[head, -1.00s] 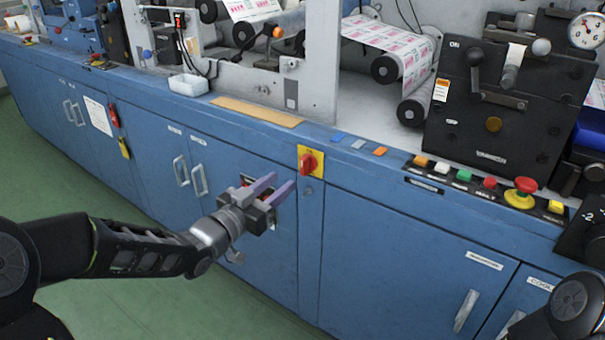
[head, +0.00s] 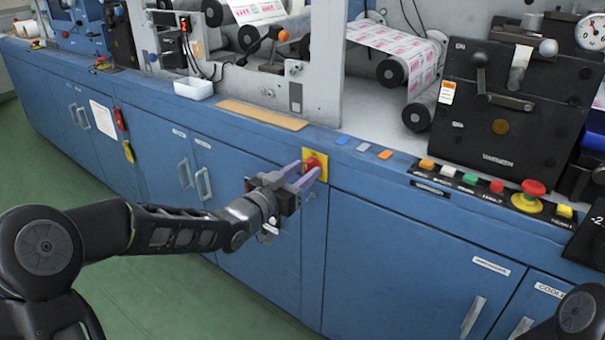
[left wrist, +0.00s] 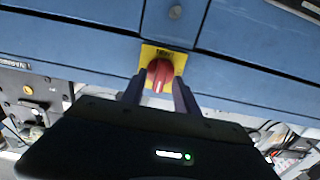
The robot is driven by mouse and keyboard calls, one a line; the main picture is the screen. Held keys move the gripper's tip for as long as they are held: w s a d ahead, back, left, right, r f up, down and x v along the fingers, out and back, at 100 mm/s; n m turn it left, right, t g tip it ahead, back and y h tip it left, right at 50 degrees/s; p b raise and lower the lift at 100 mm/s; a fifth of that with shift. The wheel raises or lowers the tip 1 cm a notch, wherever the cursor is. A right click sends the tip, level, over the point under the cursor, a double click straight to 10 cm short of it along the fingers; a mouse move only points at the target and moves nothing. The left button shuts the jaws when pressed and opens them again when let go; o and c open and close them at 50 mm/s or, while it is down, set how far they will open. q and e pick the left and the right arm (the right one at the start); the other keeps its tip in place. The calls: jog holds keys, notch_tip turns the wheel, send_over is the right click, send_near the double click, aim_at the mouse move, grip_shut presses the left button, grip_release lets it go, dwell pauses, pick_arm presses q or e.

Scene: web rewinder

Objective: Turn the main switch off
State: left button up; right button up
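The main switch is a red rotary knob (head: 313,162) on a yellow plate (head: 321,178), set in the upper front of the blue cabinet. My left gripper (head: 308,168) is at the switch, its two purple fingers apart and pointing at the knob. In the left wrist view, the red knob (left wrist: 160,72) shows between and just beyond the fingertips of the left gripper (left wrist: 160,80), with a pale mark on it. I cannot tell whether the fingers touch the knob. My right gripper is not in view.
A row of push buttons (head: 470,180) and a red mushroom button (head: 533,187) lie on the ledge to the right. A white tray (head: 193,88) stands on the ledge to the left. Cabinet handles (head: 204,184) stick out below. Green floor (head: 190,300) is clear in front.

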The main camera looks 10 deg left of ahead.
pick_arm(q)
grip_shut()
dwell(0.3)
dwell(0.3)
